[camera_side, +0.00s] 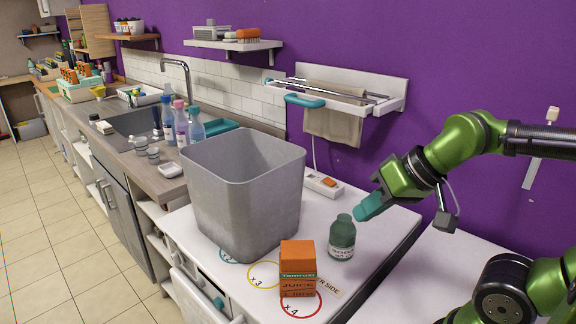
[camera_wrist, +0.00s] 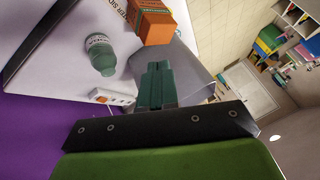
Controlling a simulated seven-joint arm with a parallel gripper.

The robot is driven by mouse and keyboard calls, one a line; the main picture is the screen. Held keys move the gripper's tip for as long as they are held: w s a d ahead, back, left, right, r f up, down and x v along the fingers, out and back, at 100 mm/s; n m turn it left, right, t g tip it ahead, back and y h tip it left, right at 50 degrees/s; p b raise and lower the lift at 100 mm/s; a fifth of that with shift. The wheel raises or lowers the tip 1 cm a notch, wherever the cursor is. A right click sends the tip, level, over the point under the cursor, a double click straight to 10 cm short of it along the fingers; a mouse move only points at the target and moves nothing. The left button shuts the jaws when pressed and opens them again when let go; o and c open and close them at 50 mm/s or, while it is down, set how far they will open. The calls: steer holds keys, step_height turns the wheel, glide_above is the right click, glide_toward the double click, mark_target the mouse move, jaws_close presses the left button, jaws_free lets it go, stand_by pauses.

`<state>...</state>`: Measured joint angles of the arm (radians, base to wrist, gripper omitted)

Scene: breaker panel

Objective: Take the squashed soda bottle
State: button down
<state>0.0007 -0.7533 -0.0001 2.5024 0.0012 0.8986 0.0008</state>
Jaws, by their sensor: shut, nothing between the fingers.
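A short green bottle (camera_side: 342,240) with a pale label stands on the white counter, to the right of an orange juice carton; it looks like the squashed soda bottle. It also shows in the wrist view (camera_wrist: 101,54), left of my fingers. My gripper (camera_side: 360,213) is above and just right of the bottle in the side view, apart from it. Its teal fingers are together and empty, as the wrist view also shows (camera_wrist: 158,70).
The orange juice carton (camera_side: 297,268) stands on the red circle at the counter's front. A large grey bin (camera_side: 243,195) stands behind it. A power strip (camera_side: 323,184) lies at the back. A wall rack (camera_side: 345,97) holds a towel. The counter right of the bottle is clear.

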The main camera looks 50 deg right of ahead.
steer(key=c, duration=1.8)
jaws_free()
steer(key=o, duration=1.7)
steer(key=shift+c, duration=0.2)
steer(key=n+g+h, duration=0.2)
steer(key=n+g, duration=0.2)
steer(key=g, duration=0.3)
glide_toward(344, 216)
step_height(344, 216, down, 9)
steer(key=shift+r, duration=0.1)
steer(key=shift+s+a+f, duration=0.1)
steer(key=shift+a+f, duration=0.05)
steer(key=shift+f, duration=1.2)
steer(key=shift+a+f, duration=0.1)
steer(key=shift+f, duration=1.25)
